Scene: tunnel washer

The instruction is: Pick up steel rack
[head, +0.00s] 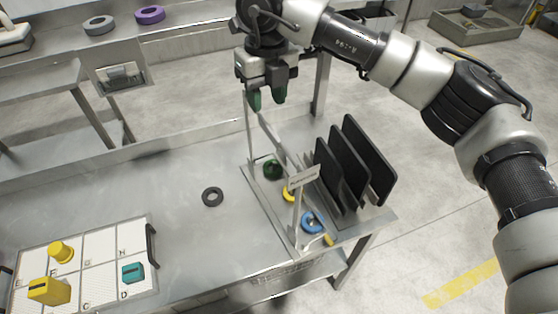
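What looks like the steel rack (297,212) is a thin grey metal frame with upright posts and a small label plate. It stands at the right end of the steel table (180,180). My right gripper (267,97) is above the rack's far end, pointing down. Its two green-tipped fingers are apart with nothing visible between them. Whether a finger touches the far post cannot be told. My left gripper is not in view.
Black upright panels (362,160) stand right of the rack. Blue (312,222), yellow and dark green rings lie around its foot. A black ring (212,197) lies mid-table. A white lettered tray (98,243) holds yellow and teal pieces. The table's middle is mostly clear.

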